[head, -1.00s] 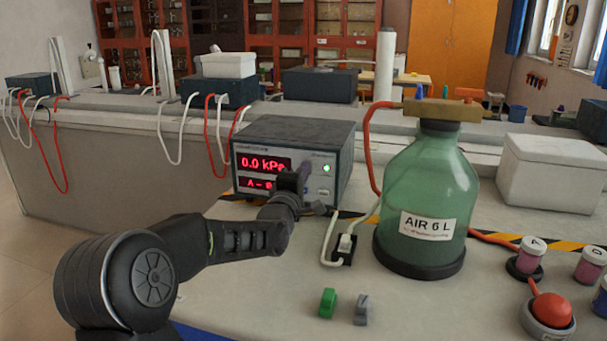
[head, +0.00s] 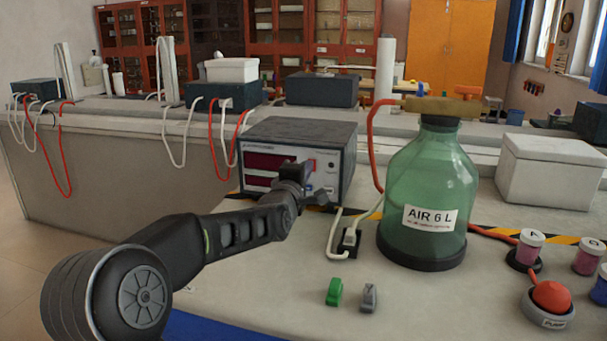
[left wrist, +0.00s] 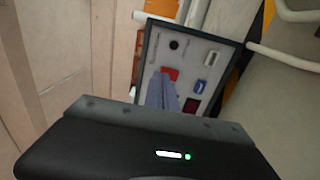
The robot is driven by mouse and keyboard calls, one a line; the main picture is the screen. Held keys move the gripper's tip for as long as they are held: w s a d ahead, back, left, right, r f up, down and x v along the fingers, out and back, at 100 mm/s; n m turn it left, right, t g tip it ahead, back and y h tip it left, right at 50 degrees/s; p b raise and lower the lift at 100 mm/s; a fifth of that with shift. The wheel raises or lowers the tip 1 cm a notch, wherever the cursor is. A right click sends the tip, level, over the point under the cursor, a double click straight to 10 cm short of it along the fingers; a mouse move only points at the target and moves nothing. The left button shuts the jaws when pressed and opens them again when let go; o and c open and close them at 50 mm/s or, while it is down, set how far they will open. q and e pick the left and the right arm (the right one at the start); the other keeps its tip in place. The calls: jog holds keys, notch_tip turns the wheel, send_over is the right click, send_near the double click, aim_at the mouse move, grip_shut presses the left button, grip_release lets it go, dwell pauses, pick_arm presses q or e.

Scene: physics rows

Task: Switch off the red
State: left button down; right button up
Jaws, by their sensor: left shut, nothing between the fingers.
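The pressure meter box (head: 300,131) stands on the bench with its front panel toward me. Its display window (head: 270,162) is dark red with no lit digits. A red switch (left wrist: 171,73) shows on its panel in the left wrist view, right at the fingertips; I cannot tell whether they touch it. My left gripper (head: 306,170) is shut and empty, in front of the panel's right part. Its fingers (left wrist: 163,88) show in the left wrist view and hide part of the panel. My right gripper is not in view.
A green glass bottle (head: 425,185) labelled AIR 6 L stands right of the meter, with a red hose. A white box (head: 550,172) stands at right.

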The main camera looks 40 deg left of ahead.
pick_arm(q)
jog(key=v, duration=1)
jog(key=shift+s, duration=0.35)
